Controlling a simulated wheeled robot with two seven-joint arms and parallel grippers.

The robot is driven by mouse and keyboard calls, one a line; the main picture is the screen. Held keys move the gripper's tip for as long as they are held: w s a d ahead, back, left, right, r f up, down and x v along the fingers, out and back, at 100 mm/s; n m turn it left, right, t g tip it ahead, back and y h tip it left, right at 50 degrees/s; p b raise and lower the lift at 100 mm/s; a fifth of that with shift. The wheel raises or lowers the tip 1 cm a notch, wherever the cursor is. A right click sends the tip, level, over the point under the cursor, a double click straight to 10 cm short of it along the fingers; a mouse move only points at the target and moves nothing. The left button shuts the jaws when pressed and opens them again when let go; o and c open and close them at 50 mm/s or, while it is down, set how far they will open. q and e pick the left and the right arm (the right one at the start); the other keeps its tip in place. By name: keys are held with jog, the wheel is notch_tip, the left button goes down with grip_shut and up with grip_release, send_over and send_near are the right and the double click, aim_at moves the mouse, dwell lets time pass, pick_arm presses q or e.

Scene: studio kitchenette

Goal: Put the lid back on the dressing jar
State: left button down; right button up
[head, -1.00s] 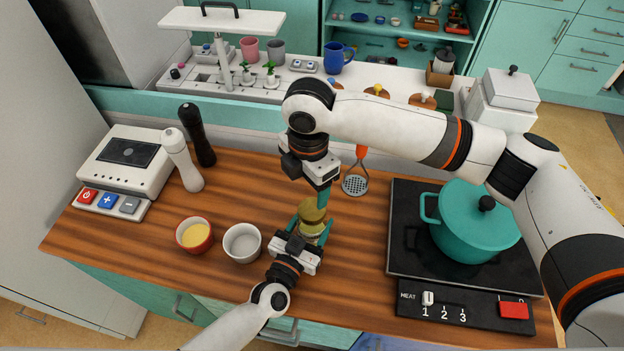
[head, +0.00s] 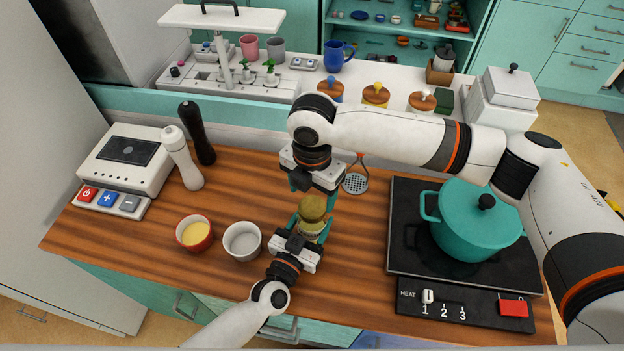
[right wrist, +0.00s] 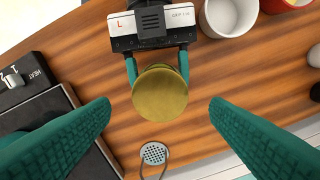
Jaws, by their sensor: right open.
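The dressing jar (head: 311,230) stands on the wooden counter with its gold-coloured lid (head: 313,206) on top. The lid shows as a round disc in the right wrist view (right wrist: 160,93) and hides the jar below it. I cannot tell how tightly it sits. My left gripper (head: 309,233) has one finger on each side of the jar and appears shut on it; it also shows in the right wrist view (right wrist: 157,68). My right gripper (head: 314,190) is open and empty above the lid, its fingers spread wide to either side in its wrist view (right wrist: 160,108).
A white bowl (head: 242,243) and a red bowl of yellow food (head: 195,234) stand left of the jar. A teal pot (head: 470,225) sits on the black hob (head: 408,258) at right. A masher (head: 355,183) lies behind. Two mills (head: 185,160) stand at left.

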aim_at(312, 207)
jog(key=shift+f, duration=2.2)
jog(key=c, duration=1)
jog(key=m, duration=0.5)
jog(key=o, duration=1.2)
jog(key=shift+c, duration=0.2)
notch_tip(312, 207, up, 12)
